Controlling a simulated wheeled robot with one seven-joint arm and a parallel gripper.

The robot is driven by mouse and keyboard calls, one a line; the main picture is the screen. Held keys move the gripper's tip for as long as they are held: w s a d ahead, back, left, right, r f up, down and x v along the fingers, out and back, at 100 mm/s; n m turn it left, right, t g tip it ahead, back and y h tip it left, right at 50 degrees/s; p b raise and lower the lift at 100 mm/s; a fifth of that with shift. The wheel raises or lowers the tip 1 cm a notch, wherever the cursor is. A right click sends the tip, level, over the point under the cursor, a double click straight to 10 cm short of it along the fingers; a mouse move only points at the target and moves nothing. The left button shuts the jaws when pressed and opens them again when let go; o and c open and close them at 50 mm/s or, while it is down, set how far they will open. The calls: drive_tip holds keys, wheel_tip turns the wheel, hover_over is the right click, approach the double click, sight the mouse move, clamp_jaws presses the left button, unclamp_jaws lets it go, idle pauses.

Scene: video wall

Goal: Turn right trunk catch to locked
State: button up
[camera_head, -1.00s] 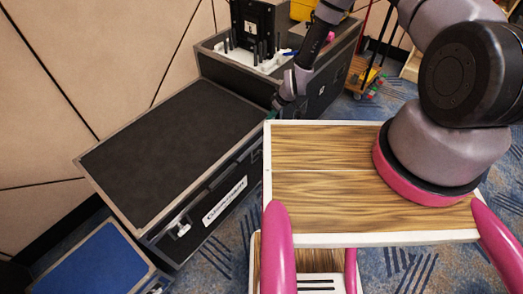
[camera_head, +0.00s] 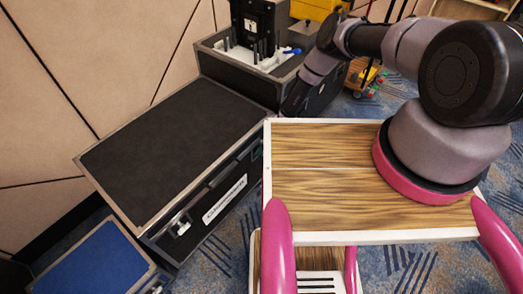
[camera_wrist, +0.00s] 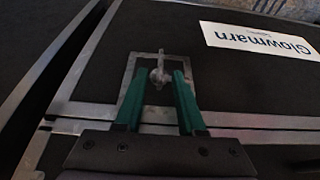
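The black trunk (camera_head: 175,140) with metal edges stands at the left of the head view, with a white label on its front. In the wrist view, its right catch (camera_wrist: 160,73) is a small metal knob with a narrow tab, set in a rectangular metal plate. The tab points up the picture, away from the lid seam. My gripper (camera_wrist: 159,77) has its green fingers on either side of the knob, with a small gap visible at each side. The fingers are apart and hold nothing. In the head view the right catch cannot be made out.
The trunk's left catch (camera_head: 180,222) shows beside the label (camera_head: 225,199). My wooden-topped base with pink posts is close in front of the trunk. Another open case (camera_head: 290,75) stands behind, and a blue-topped case (camera_head: 95,265) at lower left.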

drive_tip(key=shift+w+a+f, duration=0.15)
drive_tip(key=shift+f, duration=0.35)
clamp_jaws()
drive_tip(key=shift+w+d+f+m+g+y, duration=0.15)
drive_tip(key=shift+m+g+y, duration=0.1)
drive_tip(key=shift+g+y, duration=0.55)
drive_tip(key=shift+w+d+m+g+y, duration=0.1)
drive_tip(key=shift+w+m+g+y, duration=0.1)
drive_tip(key=shift+g+y, duration=0.6)
drive_tip(key=shift+w+d+f+m+g+y, duration=0.2)
drive_tip(key=shift+g+y, duration=0.4)
drive_tip(key=shift+g, duration=0.4)
drive_tip(key=shift+r, duration=0.15)
